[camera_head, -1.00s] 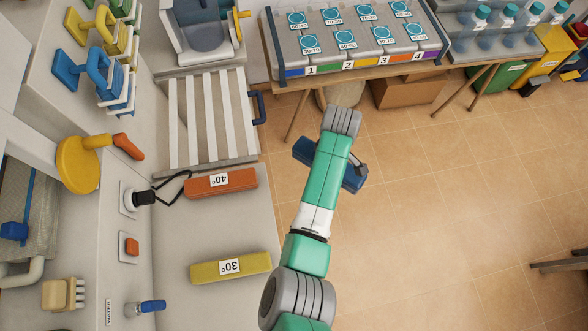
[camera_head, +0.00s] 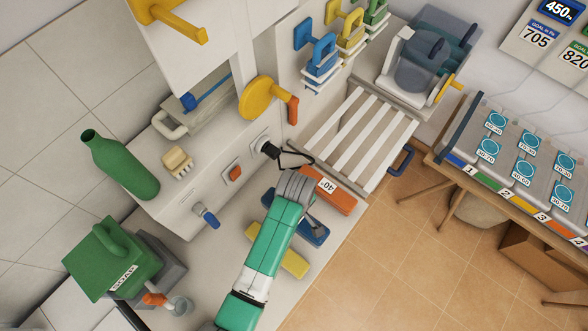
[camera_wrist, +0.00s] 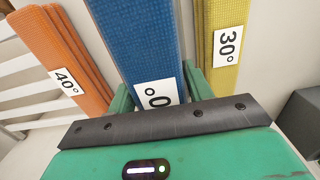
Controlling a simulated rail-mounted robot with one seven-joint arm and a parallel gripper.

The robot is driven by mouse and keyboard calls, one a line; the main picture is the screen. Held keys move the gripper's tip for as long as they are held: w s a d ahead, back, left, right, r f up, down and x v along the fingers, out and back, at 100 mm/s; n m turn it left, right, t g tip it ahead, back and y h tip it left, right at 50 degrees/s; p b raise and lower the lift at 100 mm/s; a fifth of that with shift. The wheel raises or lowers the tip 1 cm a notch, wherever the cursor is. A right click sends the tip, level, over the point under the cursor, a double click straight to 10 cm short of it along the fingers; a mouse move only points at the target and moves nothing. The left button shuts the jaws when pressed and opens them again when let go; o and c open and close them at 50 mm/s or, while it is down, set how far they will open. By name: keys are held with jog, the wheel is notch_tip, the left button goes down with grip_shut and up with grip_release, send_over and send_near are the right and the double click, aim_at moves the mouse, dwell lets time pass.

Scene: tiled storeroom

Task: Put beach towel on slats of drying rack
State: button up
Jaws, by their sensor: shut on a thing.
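My gripper (camera_wrist: 158,92) is shut on a folded blue cloth bundle (camera_wrist: 138,40), its fingers on both sides of it. The bundle bears a white label ending in "0°"; the rest is cut off. In the head view the blue bundle (camera_head: 317,234) shows partly behind my wrist, over the counter by the orange and yellow bundles. I cannot tell its height above the counter. The drying rack (camera_head: 361,126), with white slats and a grey frame, lies at the upper middle. Its slats look bare. Which bundle is the beach towel is not marked.
An orange bundle labelled 40° (camera_head: 335,197) lies near the rack's lower edge, and a yellow one labelled 30° (camera_wrist: 222,45) on the other side. A grey machine (camera_head: 418,65) stands behind the rack.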

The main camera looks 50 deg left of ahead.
jog(key=shift+f+b, duration=0.4)
jog(key=shift+f, duration=2.9)
jog(key=shift+f, duration=0.1)
jog(key=shift+f, duration=0.15)
jog(key=o, duration=1.1)
notch_tip(320, 180, up, 12)
jog(key=shift+r+p, duration=0.25)
jog(key=shift+p, duration=0.6)
